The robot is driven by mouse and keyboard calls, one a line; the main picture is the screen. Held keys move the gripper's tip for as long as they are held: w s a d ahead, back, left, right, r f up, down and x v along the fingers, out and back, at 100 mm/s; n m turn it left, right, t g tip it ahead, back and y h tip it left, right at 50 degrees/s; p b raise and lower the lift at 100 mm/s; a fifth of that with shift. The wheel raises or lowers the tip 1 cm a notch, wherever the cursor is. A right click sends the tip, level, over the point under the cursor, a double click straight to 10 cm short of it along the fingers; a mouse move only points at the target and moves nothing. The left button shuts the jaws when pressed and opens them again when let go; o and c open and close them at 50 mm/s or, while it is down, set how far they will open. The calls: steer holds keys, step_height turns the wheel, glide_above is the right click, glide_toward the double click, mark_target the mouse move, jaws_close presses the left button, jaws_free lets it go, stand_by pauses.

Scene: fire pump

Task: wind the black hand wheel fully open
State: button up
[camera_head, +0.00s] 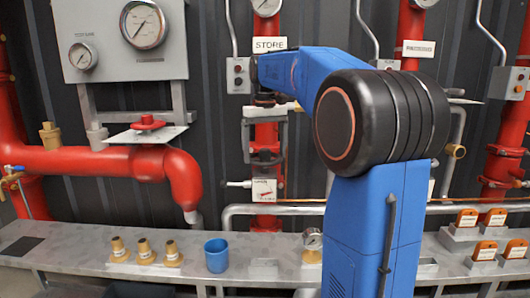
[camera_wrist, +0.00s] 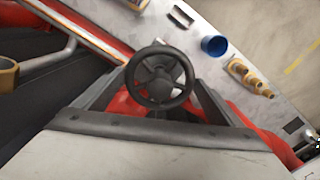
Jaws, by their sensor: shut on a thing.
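The black hand wheel (camera_wrist: 160,101) shows near the middle of the wrist view, with a round rim, spokes and a dark hub, above red pipework. In the head view it is a small dark shape (camera_head: 265,155) on the red upright pipe below the STORE sign. My gripper (camera_wrist: 160,80) reaches down over it, one grey finger on each side of the rim, and is shut on the wheel. In the head view my gripper (camera_head: 265,150) points down in front of the pipe. The exact finger contact is hard to see, and the wheel's stem is hidden.
A red hand wheel (camera_head: 147,122) sits on the left pipe.

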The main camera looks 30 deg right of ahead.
steer(key=shift+n, duration=0.9)
steer(key=n, duration=0.5)
steer(key=shift+d, duration=0.1)
steer(key=n, duration=0.3)
